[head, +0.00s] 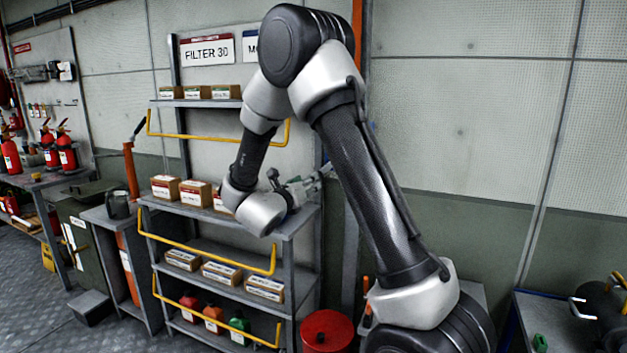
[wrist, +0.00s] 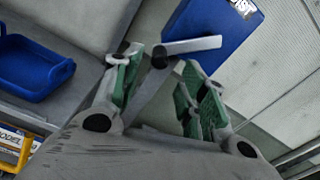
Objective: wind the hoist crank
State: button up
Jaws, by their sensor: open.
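A grey arm runs down from that joint, between my fingers. My gripper (wrist: 163,78) is open, with green pads on both fingers. The bar lies just beyond the fingertips, apparently not gripped; whether anything touches is unclear. In the head view my gripper (head: 302,188) is at the right end of the shelf rack, beside its post. The crank is too small and covered to make out there.
The shelf rack (head: 215,252) holds several boxes and has yellow rails (head: 210,247). A red drum (head: 327,331) stands below my arm.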

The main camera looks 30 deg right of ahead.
jog(key=x, duration=0.6)
